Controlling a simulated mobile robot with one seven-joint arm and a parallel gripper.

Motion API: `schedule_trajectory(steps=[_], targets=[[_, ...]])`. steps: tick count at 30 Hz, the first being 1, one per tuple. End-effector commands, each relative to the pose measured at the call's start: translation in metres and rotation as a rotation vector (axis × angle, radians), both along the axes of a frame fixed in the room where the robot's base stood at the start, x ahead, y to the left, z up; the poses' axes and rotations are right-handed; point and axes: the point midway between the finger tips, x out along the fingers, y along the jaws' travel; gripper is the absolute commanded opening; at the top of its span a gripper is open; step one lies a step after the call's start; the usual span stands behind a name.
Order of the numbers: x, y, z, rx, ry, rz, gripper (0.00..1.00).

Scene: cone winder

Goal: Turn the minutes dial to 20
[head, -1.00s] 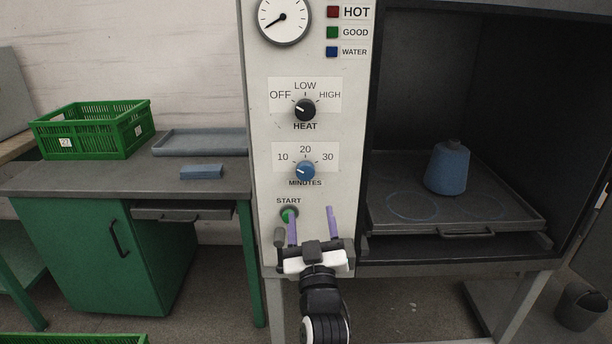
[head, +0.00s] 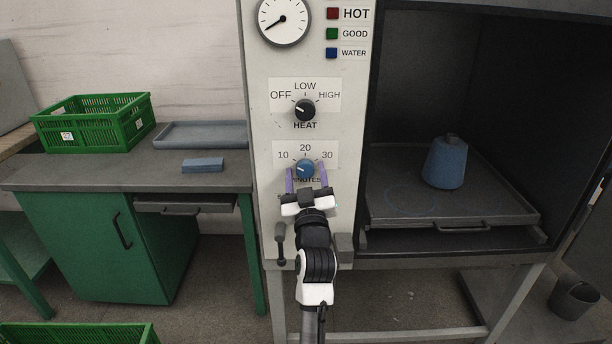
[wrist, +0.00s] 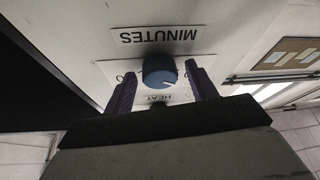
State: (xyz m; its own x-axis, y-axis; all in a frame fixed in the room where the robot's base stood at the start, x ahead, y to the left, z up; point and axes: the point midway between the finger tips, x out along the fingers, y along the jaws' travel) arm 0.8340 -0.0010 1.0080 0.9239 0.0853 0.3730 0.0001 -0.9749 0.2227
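The blue minutes dial (head: 305,169) is on the white control panel, below the numbers 10, 20 and 30. A light mark on it points up and left, toward the 10 side. My gripper (head: 306,178) is at the dial with its purple fingers apart, one on each side. In the wrist view the dial (wrist: 159,71) shows between the open fingertips (wrist: 160,85), upside down, and I see a gap on each side of it. The start button is hidden behind my gripper.
The black heat dial (head: 305,110) is just above, with its mark toward OFF. To the right is an open chamber with a blue cone (head: 446,162) on a tray (head: 510,208). A green crate (head: 95,124) and a blue block (head: 203,165) are on the bench at left.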

Motion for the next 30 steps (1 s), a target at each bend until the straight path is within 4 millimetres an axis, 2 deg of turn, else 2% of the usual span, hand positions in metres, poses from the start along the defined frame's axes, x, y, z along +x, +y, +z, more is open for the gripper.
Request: schedule_trajectory(steps=[1, 9, 20, 30], targets=[[-0.0001, 0.0, 0.0, 0.0, 0.0, 0.0, 0.5], [-0.0003, 0.0, 0.0, 0.0, 0.0, 0.0, 0.15], [-0.0004, 0.0012, 0.0016, 0.057, 0.001, 0.0, 0.14], [-0.0007, 0.0053, -0.0016, 0.304, -0.001, 0.003, 0.14]])
